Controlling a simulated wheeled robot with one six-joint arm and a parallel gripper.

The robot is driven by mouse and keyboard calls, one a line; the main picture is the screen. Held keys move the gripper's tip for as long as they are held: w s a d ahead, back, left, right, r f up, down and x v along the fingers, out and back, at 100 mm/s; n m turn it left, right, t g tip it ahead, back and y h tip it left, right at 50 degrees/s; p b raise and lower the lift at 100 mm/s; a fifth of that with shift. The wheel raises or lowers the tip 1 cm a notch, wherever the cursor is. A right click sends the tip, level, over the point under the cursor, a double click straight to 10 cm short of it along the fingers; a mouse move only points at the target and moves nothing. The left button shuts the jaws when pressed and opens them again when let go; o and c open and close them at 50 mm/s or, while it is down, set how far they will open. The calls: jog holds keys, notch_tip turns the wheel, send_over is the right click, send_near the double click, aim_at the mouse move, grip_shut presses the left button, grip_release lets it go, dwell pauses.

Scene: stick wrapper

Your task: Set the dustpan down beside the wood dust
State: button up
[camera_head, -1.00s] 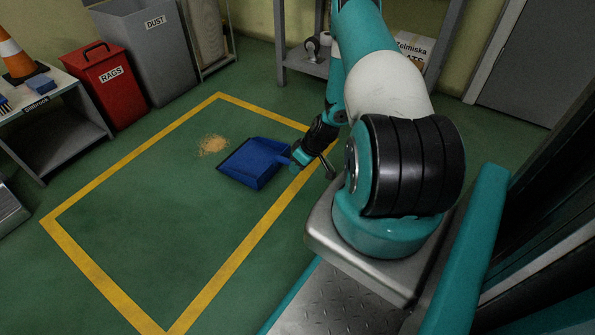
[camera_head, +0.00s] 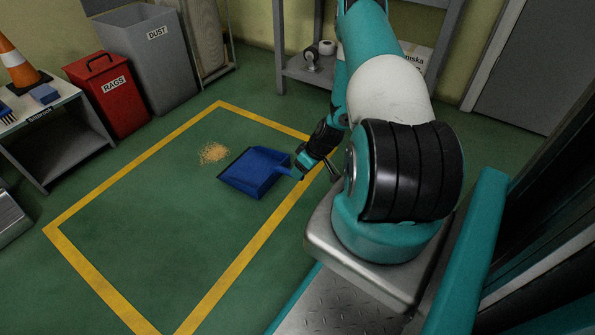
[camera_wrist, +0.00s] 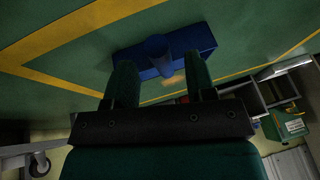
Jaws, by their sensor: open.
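The blue dustpan (camera_head: 254,171) rests on the green floor inside the yellow outline, with its handle pointing right toward my gripper. A small pile of tan wood dust (camera_head: 213,153) lies just left of it, with a narrow gap between them. My gripper (camera_head: 299,172) is at the handle's end, low over the floor. In the wrist view, my gripper (camera_wrist: 161,76) has its two fingers spread apart, with the dustpan (camera_wrist: 153,54) beyond and between them. Whether a finger touches the handle cannot be told. A bit of the dust (camera_wrist: 173,80) shows between the fingers.
A red rags bin (camera_head: 108,92) and a grey dust bin (camera_head: 150,62) stand at the back left. A low table (camera_head: 50,125) with a traffic cone (camera_head: 18,62) is at the left. A metal shelf (camera_head: 305,73) stands behind my arm. The marked floor is otherwise clear.

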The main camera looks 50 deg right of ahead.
jog(key=p+v, duration=0.4)
jog(key=v, duration=0.5)
jog(key=w+a+r+n+y, duration=0.1)
jog(key=w+a+r, duration=0.45)
jog(key=r, duration=0.25)
jog(key=w+a+r+n, duration=0.1)
jog(key=w+a+r, duration=0.3)
jog(key=a+r, duration=0.3)
jog(key=a+r+n+g, duration=0.2)
jog(key=a+r, duration=0.7)
jog(key=r, duration=0.1)
jog(key=s+a+r+n+g+y, duration=0.1)
jog(key=s+a+r, duration=0.4)
jog(key=a+r, duration=0.45)
jog(key=s+a+r+n, duration=0.1)
jog(key=s+a+r, duration=0.2)
jog(key=s+a, duration=0.2)
jog(key=s+a+r+g, duration=0.1)
jog(key=s+a+r, duration=0.2)
jog(key=s, duration=0.7)
jog(key=shift+a+n, duration=0.4)
jog(key=shift+a, duration=0.7)
